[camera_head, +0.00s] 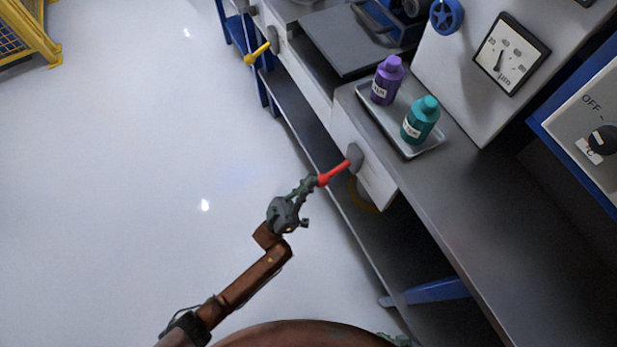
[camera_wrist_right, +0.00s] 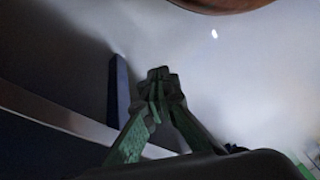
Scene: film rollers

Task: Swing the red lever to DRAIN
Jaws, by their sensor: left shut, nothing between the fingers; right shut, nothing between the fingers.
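The red lever (camera_head: 338,171) sticks out to the lower left from a grey hub (camera_head: 354,157) on the white front panel of the bench. Its rounded red end lies at the fingertips of my left gripper (camera_head: 313,182). The left fingers are shut with nothing between them; they look to be touching or very close to the lever's end, and I cannot tell which. No DRAIN mark is readable. My right gripper (camera_wrist_right: 158,72) is shut and empty in the right wrist view, away from the lever.
A tray (camera_head: 436,149) on the bench holds a purple bottle (camera_head: 387,82) and a teal bottle (camera_head: 421,121). A yellow lever (camera_head: 258,53) sticks out farther along the bench. A gauge (camera_head: 509,54) and an OFF dial (camera_head: 602,143) stand right. Open floor lies left.

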